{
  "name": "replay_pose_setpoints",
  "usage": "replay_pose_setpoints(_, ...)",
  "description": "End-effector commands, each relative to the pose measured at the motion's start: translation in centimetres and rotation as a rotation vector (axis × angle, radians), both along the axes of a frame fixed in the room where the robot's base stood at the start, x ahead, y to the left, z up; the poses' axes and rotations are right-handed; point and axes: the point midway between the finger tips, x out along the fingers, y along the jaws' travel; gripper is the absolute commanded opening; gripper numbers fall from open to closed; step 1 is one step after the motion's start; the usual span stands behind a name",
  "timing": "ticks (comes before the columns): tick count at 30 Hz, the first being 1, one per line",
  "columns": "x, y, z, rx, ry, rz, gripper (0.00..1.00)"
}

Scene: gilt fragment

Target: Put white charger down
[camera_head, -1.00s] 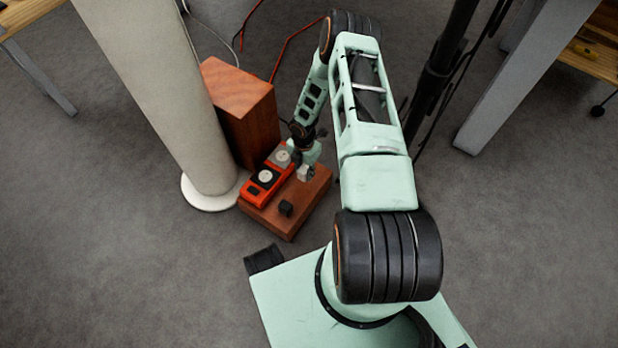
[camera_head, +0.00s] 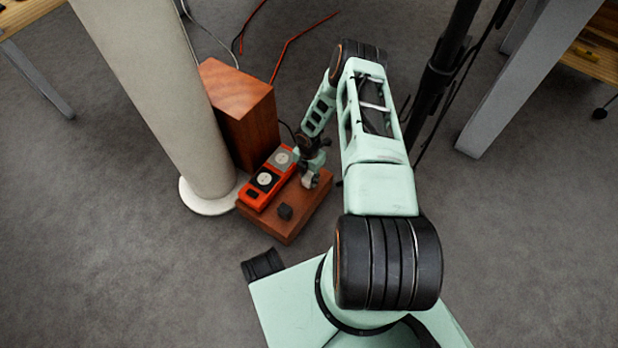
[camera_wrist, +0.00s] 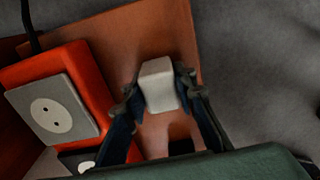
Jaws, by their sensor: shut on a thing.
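The white charger (camera_wrist: 158,82) is a small pale block in the wrist view. My gripper (camera_wrist: 157,92) is shut on it, with one dark finger on each side. In the head view my gripper (camera_head: 312,176) is over the right part of a low reddish-brown wooden board (camera_head: 285,226), to the right of the orange power strip. The charger is hard to make out there. I cannot tell whether the charger touches the board.
The orange power strip (camera_head: 254,196) lies along the board's left side; its sockets (camera_wrist: 46,108) look empty. A small black block (camera_head: 285,212) sits near the front. A wooden box (camera_head: 240,110) and a pale column (camera_head: 165,95) stand behind and left.

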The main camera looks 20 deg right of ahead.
Motion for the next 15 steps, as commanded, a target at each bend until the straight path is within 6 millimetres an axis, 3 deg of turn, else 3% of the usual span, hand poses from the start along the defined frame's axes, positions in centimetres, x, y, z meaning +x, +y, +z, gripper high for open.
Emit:
replay_pose_setpoints(9, 0.02, -0.01, -0.67, -0.001, -0.001, 0.001, 0.00)
replay_pose_setpoints(10, 0.01, -0.01, -0.68, 0.000, 0.000, 0.001, 0.27)
replay_pose_setpoints(15, -0.01, -0.01, -0.68, 0.000, 0.000, 0.001, 0.43)
